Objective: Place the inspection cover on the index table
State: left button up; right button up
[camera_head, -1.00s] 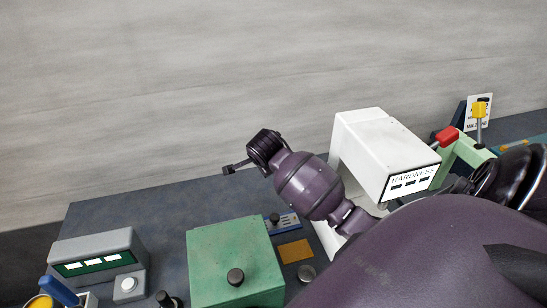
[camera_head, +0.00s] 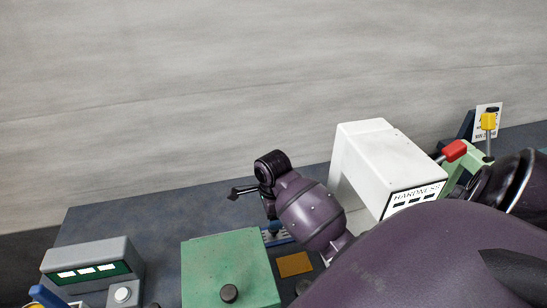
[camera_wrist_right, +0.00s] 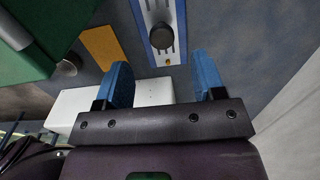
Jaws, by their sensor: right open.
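No part is labelled inspection cover or index table, so I cannot tell for sure which they are. A green box with a black knob on top (camera_head: 228,262) stands at the front middle of the bench; its green side also shows in the right wrist view (camera_wrist_right: 75,25). A grey and blue slotted plate with a dark round knob (camera_wrist_right: 181,22) lies on the bench, partly hidden by my right arm in the head view. My right gripper (camera_head: 238,192) is open and empty above the bench; its blue fingers (camera_wrist_right: 163,78) point toward the plate. My left gripper is out of view.
A white hardness tester (camera_head: 375,160) stands right of my arm, close to it. An orange plate (camera_head: 294,264) lies beside the green box. A grey display unit (camera_head: 92,266) stands at the left. A green stand with a red part (camera_head: 455,151) is at the right. The back-left bench is clear.

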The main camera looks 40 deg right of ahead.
aim_at(274, 232)
jog(key=shift+d+f, duration=0.15)
jog(key=shift+f, duration=3.55)
jog(key=shift+c, duration=0.2)
grip_shut()
